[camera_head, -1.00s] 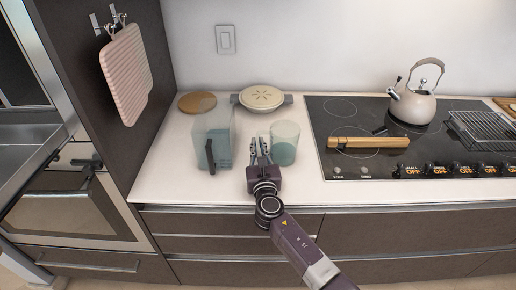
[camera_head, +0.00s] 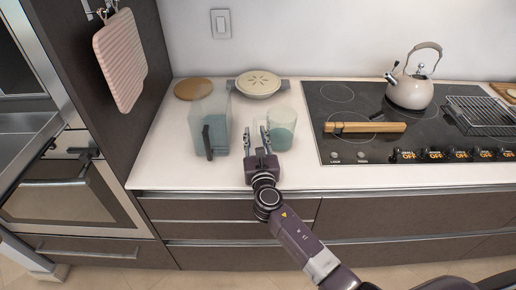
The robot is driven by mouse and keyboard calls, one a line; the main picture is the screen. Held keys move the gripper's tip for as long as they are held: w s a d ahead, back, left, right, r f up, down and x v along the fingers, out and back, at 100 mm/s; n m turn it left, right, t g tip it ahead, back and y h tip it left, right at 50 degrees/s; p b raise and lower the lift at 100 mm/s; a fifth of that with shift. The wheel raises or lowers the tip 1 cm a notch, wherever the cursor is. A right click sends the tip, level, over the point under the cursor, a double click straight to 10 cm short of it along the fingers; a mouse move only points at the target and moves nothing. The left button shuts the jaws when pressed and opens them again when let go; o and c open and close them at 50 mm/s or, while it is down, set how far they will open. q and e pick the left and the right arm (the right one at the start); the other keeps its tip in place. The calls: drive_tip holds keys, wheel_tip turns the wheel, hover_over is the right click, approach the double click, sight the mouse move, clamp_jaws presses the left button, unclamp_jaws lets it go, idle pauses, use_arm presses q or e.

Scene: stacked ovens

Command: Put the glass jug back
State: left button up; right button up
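A clear rectangular jug (camera_head: 196,131) with a black handle and blue liquid in its lower part stands upright on the white counter. A clear round glass vessel (camera_head: 284,132) with blue-green liquid stands to its right. The frames do not settle which of the two is the task's glass jug. My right gripper (camera_head: 255,136) is open, its two fingers pointing away from me. It is right of the rectangular jug, and its right finger overlaps the left side of the round vessel. I cannot tell whether it touches the vessel. My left gripper is not in view.
A lidded cream pot (camera_head: 259,85) and a round wooden board (camera_head: 194,89) are behind the vessels. The black cooktop (camera_head: 340,107) on the right bears a wooden-handled item (camera_head: 365,127), a kettle (camera_head: 411,91) and a wire rack (camera_head: 481,115). A dark side panel bounds the left.

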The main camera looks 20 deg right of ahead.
drive_tip(key=s, duration=0.3)
drive_tip(key=s+a, duration=0.1)
drive_tip(key=s, duration=0.6)
drive_tip(key=shift+a+b, duration=0.3)
